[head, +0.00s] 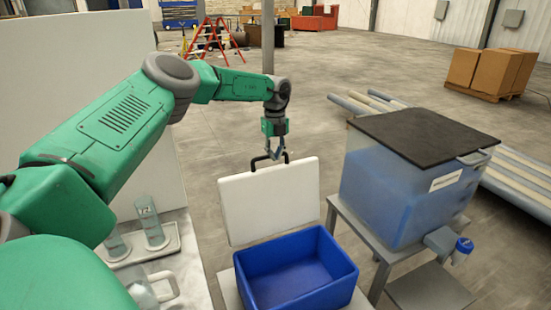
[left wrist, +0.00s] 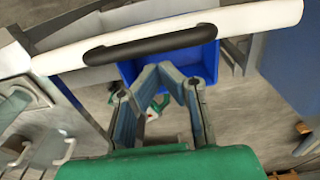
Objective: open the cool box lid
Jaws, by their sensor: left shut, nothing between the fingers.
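The cool box (head: 297,270) is a blue open-topped box at the lower middle of the head view; its inside shows and looks empty. Its white lid (head: 270,200) stands up at the back edge of the box, close to upright. The lid's black handle (head: 269,158) is at its top edge. My left gripper (head: 275,152) is at the handle, with its fingers shut. In the left wrist view the lid (left wrist: 250,20) and handle (left wrist: 150,43) lie across the top, beyond the closed fingers (left wrist: 165,70); I cannot tell if they touch. My right gripper is out of view.
A blue tank (head: 395,190) with a dark lid and tap stands on a metal stand to the right. Glass cylinders (head: 150,222) stand in a tray on the left. Pipes (head: 515,185) and cardboard boxes (head: 490,70) lie farther back on the floor.

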